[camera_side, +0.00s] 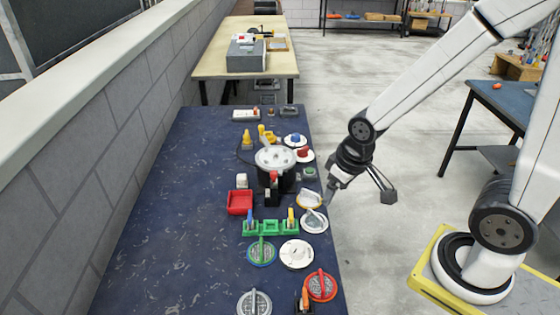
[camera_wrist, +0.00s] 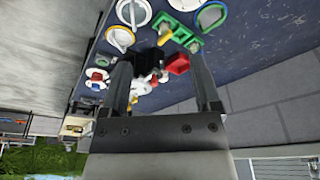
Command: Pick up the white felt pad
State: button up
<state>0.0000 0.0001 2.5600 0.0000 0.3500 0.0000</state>
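No thing is plainly marked as the white felt pad. The flat white disc (camera_side: 296,253) on the near part of the blue bench is one candidate, and a small white block (camera_side: 241,181) by the red tray is another; I cannot tell which is felt. A white disc also shows at the top of the wrist view (camera_wrist: 133,12). My gripper (camera_side: 331,192) hangs at the bench's right edge, beside the white round dish with a grey handle (camera_side: 314,222). In the wrist view my gripper (camera_wrist: 160,68) has its two fingers wide apart, with nothing held between them.
A pressure cooker (camera_side: 275,160), red tray (camera_side: 239,203) and green rack (camera_side: 270,228) crowd the bench's right side. Round handled lids (camera_side: 261,252) lie nearer the camera. The left half of the blue bench (camera_side: 165,215) is clear. A grey wall (camera_side: 120,110) runs along its left.

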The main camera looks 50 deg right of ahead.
jog(key=shift+o, duration=0.3)
jog(key=m+h, duration=0.3)
jog(key=m, duration=0.6)
send_over(242, 177)
jog(key=s+a, duration=0.2)
notch_tip(242, 177, down, 13)
jog(key=shift+w+d+t, duration=0.15)
jog(key=shift+t, duration=0.15)
jog(key=shift+x, duration=1.25)
